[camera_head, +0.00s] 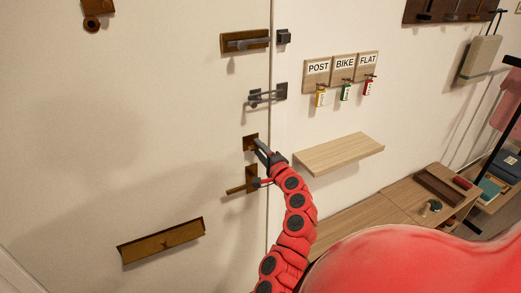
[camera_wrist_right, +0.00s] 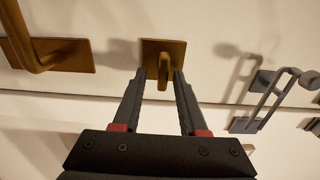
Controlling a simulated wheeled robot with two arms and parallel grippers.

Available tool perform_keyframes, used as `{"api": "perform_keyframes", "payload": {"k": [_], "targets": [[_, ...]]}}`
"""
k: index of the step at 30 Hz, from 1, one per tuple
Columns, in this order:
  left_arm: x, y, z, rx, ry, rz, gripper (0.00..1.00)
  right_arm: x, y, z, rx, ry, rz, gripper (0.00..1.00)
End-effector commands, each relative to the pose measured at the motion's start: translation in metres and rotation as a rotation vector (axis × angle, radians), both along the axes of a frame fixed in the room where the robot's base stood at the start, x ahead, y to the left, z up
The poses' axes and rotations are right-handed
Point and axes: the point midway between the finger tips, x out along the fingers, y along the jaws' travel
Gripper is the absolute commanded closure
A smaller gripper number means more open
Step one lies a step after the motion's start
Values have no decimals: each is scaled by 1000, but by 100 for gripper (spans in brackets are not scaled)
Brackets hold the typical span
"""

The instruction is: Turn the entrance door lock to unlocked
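The door lock's brass thumb turn (camera_wrist_right: 162,80) sits on a small brass plate near the door's right edge. In the head view the lock plate (camera_head: 250,142) is partly hidden by my right gripper (camera_head: 261,150). In the wrist view my right gripper (camera_wrist_right: 160,82) is open, with one fingertip on each side of the turn. I cannot tell whether either finger touches it. The turn's narrow piece points toward the wrist camera. The entrance door (camera_head: 130,120) looks closed. My left gripper is not in view.
Just below the lock is a brass door handle (camera_head: 237,189), also seen in the wrist view (camera_wrist_right: 50,58). Above are a grey swing guard (camera_head: 266,96) and a slide bolt (camera_head: 245,42). A wooden shelf (camera_head: 338,153) and key hooks (camera_head: 343,70) are on the wall at right.

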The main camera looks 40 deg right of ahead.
Motion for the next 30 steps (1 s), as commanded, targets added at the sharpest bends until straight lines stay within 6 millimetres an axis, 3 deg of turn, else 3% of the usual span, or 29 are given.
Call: {"api": "perform_keyframes", "payload": {"k": [14,30], "targets": [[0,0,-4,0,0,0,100,-12,1,2,-4,-6,-7,55],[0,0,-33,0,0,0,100,-103,31,-1,-1,-5,-6,55]]}}
